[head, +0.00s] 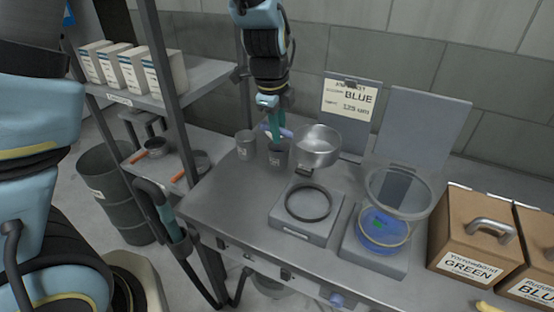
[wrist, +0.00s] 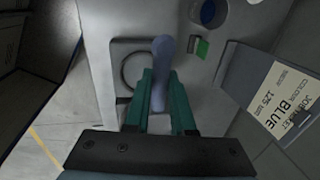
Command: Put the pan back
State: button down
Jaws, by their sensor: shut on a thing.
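My gripper (head: 274,130) points down over the back of the metal bench, shut on a lavender handle (head: 285,133). The handle also shows between the green fingers in the wrist view (wrist: 160,75). A round silver pan (head: 318,147) is just right of the handle, in line with it and seemingly above the bench. I cannot tell for certain that handle and pan join, and the pan is not clear in the wrist view. A grey scale block (head: 288,226) with an empty dark ring (head: 308,218) is in front; the ring shows in the wrist view (wrist: 124,70).
Two grey cups (head: 245,145) (head: 278,155) stand below my gripper. At right are a clear bowl over a blue disc (head: 383,239), an upright panel and cardboard boxes (head: 470,225). A BLUE sign (head: 349,100) stands behind. Orange-handled pots (head: 156,147) sit on the left shelf.

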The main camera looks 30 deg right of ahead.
jog(key=a+b+x, duration=0.1)
jog(key=b+x, duration=0.2)
jog(key=x, duration=0.4)
jog(key=s+a+b+x, duration=0.1)
jog(key=b+x, duration=0.2)
jog(key=x, duration=0.4)
jog(key=shift+s+a+f, duration=0.2)
jog(key=shift+s+f, duration=0.15)
jog(key=shift+f, duration=0.2)
jog(key=shift+w+b, duration=0.1)
jog(key=shift+b, duration=0.2)
dwell(0.4)
jog(key=shift+f, duration=0.15)
jog(key=shift+b+x, duration=1.05)
jog(key=shift+b, duration=0.05)
jog(key=c, duration=0.7)
grip_release()
jog(key=shift+a+f, duration=0.1)
jog(key=shift+a, duration=0.15)
jog(key=b+v, duration=0.1)
jog(key=v, duration=1)
jog(key=shift+b, duration=0.4)
